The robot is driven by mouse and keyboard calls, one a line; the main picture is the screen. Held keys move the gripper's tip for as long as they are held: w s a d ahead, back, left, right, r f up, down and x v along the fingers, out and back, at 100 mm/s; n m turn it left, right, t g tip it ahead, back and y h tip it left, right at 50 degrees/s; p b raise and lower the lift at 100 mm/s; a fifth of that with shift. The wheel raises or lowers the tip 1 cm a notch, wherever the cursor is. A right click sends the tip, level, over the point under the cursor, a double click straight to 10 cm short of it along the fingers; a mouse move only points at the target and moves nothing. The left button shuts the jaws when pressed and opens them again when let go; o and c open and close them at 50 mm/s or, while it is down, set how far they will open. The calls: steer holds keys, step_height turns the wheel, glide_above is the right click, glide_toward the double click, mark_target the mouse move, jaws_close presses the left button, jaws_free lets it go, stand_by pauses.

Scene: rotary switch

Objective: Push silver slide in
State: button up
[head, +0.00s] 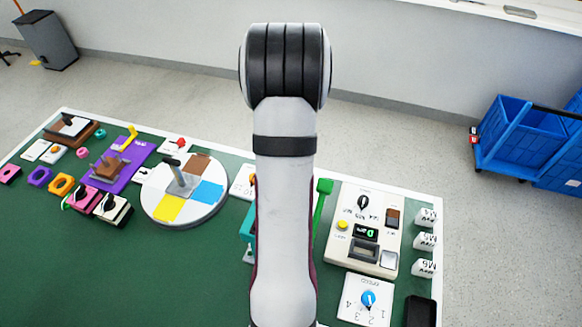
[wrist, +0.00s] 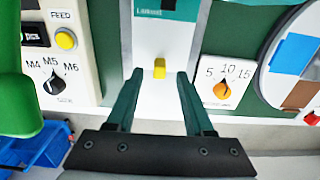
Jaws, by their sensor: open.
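In the wrist view my gripper (wrist: 158,76) is open, with its two dark teal fingers apart. A silver-grey slide plate (wrist: 160,45) lies ahead of it, below a teal labelled part (wrist: 166,10). A small yellow tab (wrist: 159,68) on the plate shows between the fingertips; I cannot tell whether the fingers touch anything. In the head view my arm hides the gripper and most of this device; only a teal edge (head: 246,224) shows left of the arm.
A cream control panel (wrist: 70,60) and a green handle (wrist: 20,100) stand left in the wrist view. A white dial card (wrist: 226,85) and a round coloured disc (wrist: 292,60) are at right. In the head view, bare green tabletop (head: 120,275) lies front left.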

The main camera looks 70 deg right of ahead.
step_height(320, 180, up, 12)
steer(key=shift+f, duration=0.1)
